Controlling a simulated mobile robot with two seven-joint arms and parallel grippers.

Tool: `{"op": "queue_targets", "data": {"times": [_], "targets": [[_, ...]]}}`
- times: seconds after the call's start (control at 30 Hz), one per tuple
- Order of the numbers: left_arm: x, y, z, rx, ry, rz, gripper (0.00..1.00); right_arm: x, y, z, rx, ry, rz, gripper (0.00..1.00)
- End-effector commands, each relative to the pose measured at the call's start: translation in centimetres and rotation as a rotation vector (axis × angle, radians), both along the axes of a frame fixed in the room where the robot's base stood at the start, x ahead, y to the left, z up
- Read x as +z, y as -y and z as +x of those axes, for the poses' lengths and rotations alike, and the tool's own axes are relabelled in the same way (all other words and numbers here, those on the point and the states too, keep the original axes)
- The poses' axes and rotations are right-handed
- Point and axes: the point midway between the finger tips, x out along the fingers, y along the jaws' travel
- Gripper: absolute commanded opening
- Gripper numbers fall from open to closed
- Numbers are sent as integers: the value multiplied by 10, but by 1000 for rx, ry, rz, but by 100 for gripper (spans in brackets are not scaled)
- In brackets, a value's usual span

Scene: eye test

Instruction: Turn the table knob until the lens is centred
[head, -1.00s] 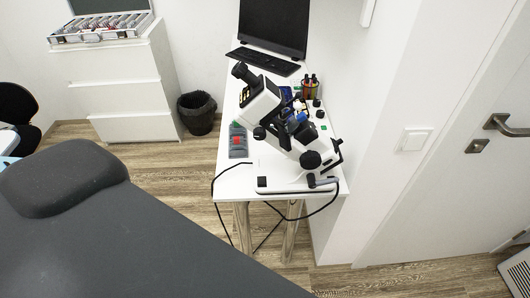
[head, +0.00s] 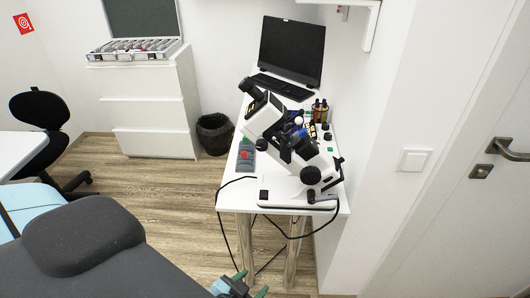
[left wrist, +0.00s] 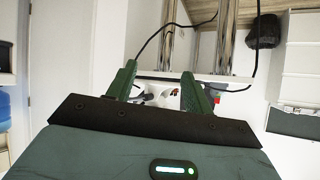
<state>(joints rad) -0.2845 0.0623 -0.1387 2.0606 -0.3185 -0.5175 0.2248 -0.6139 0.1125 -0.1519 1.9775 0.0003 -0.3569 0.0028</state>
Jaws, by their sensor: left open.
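A white and black microscope-like instrument (head: 280,135) stands tilted on a narrow white table (head: 240,191). A round black knob (head: 311,175) is on its lower right side; I cannot tell whether this is the table knob. The lens and its centring cannot be made out. My left gripper (head: 251,284) is at the bottom edge of the head view, below and in front of the table, apart from it. In the left wrist view my left gripper (left wrist: 158,70) is open, with the table edge and parts of the instrument beyond its fingers. My right gripper is not in view.
A grey box with a red button (head: 246,156) lies on the table's left side. A monitor (head: 291,48) stands at the back. Black cables hang by the metal legs (head: 245,243). A dark padded couch (head: 82,236) fills the lower left. Floor is free left of the table.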

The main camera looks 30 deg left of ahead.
Motion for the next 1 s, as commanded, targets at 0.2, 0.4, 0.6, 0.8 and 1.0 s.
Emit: {"op": "queue_targets", "data": {"times": [0.2, 0.4, 0.6, 0.8, 1.0], "targets": [[91, -33, 107, 213, 254, 62, 51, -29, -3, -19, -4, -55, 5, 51], [179, -64, 150, 409, 468, 66, 51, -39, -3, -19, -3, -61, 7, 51], [225, -79, 159, 514, 578, 51, 51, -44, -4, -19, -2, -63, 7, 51], [232, -81, 159, 530, 596, 50, 51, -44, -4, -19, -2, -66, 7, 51], [232, -80, 158, 529, 594, 51, 51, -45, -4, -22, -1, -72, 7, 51]]}}
